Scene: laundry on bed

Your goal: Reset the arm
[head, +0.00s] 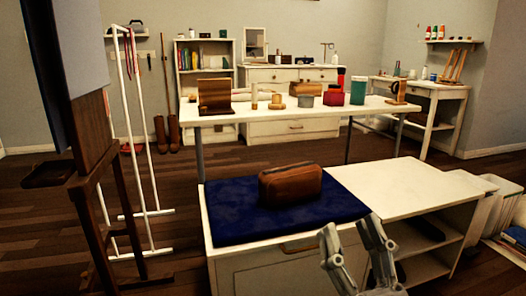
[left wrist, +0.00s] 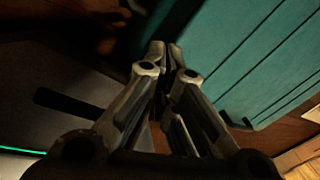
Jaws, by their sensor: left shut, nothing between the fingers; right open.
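My right gripper (head: 352,238) shows at the bottom of the head view, with its fingers apart and nothing between them. It is in front of the white cabinet (head: 400,192). My left gripper (left wrist: 167,50) shows in the left wrist view with its fingertips together and nothing held. Behind it is a teal panelled surface (left wrist: 235,60). The left arm does not show in the head view.
A brown leather case (head: 290,184) lies on a dark blue cushion (head: 232,222) on the cabinet. Behind stands a white table (head: 250,110) with several small items. A wooden easel (head: 95,190) and a white rack (head: 150,170) stand at left.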

